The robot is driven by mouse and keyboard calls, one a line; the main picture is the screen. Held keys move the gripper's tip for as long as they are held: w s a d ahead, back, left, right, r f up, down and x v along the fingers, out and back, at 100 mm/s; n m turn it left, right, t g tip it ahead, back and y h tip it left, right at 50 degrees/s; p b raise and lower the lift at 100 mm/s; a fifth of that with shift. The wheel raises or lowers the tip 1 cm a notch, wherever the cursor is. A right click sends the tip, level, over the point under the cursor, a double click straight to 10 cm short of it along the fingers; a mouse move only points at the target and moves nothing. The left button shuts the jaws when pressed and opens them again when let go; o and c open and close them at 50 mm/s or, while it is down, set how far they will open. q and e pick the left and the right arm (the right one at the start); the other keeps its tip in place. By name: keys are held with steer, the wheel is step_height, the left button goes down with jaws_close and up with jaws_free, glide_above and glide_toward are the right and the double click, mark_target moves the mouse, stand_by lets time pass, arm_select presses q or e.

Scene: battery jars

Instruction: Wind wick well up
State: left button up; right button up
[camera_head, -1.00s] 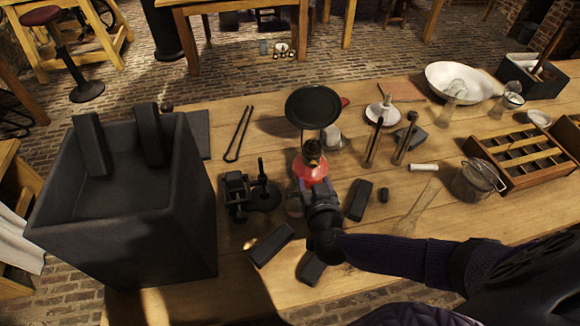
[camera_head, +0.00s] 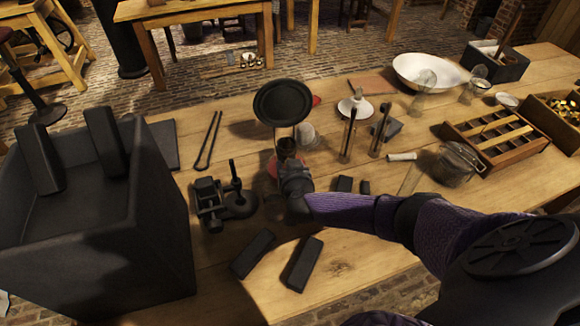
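The lamp stands on the wooden table with a red body (camera_head: 271,168) and a dark burner (camera_head: 287,147) on top. The wick itself is too small to make out. A round black plate (camera_head: 283,102) sits above the burner on thin rods. My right arm comes in from the right, and my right gripper (camera_head: 295,176) is at the near side of the lamp, just below the burner, covering much of the red body. Its fingertips are not clear, so I cannot tell whether they touch the lamp or how far they are open. My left gripper is not in view.
A large black box (camera_head: 150,240) stands at the left. A small black device (camera_head: 210,200) is left of the lamp. Two black blocks (camera_head: 304,264) lie at the front. Tubes (camera_head: 348,135), a white bowl (camera_head: 428,72) and a divided wooden tray (camera_head: 490,165) are to the right.

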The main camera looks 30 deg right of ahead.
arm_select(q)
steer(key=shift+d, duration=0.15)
arm_select(e)
jaws_close()
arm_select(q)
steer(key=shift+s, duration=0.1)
